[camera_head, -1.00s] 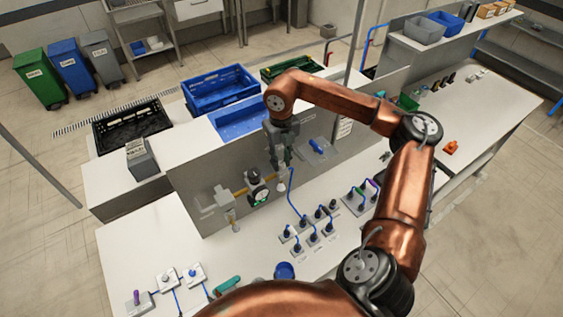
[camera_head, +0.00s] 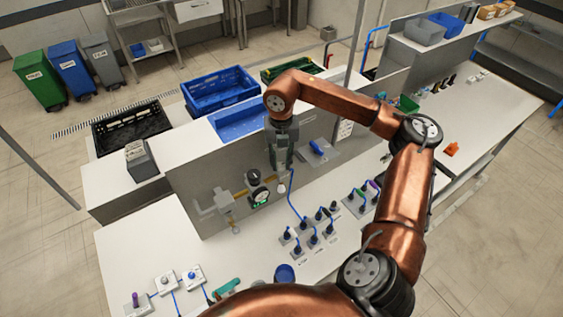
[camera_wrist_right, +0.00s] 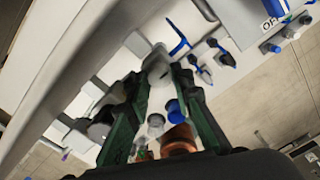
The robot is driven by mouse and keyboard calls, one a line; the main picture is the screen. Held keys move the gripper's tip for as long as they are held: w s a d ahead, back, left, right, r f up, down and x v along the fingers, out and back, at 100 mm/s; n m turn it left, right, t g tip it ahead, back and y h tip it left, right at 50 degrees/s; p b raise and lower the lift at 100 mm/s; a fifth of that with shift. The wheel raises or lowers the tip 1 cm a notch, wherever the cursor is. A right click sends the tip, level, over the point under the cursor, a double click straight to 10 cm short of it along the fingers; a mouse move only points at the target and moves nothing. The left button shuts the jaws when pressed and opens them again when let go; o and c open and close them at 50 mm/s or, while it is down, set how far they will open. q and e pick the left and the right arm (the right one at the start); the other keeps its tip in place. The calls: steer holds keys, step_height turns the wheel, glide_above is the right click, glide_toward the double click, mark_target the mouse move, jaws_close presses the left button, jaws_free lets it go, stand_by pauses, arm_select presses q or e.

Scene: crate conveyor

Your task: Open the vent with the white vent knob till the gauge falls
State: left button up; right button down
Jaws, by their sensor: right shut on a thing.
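The white vent knob (camera_head: 282,188) is on the pipework at the grey panel, just right of the gauge. My right gripper (camera_head: 283,176) comes down from above and is shut on it. In the right wrist view, the green-sided fingers of the gripper (camera_wrist_right: 158,70) close around the pale knob (camera_wrist_right: 157,65), which they partly hide. The gauge (camera_head: 260,196) has a dark rim and a green patch on its face; its needle is too small to read. My left gripper is not in view.
A yellowish pipe with grey fittings (camera_head: 226,200) runs left of the gauge. A blue hose (camera_head: 292,200) hangs close to the knob, leading to several blue-plugged sockets (camera_head: 313,238). A blue-handled plate (camera_head: 318,148) is to the right.

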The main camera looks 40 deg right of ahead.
mark_target(281, 165)
steer(key=shift+r, duration=0.1)
steer(key=c, duration=1.7)
jaws_free()
step_height(281, 165, up, 12)
steer(key=shift+f, duration=0.1)
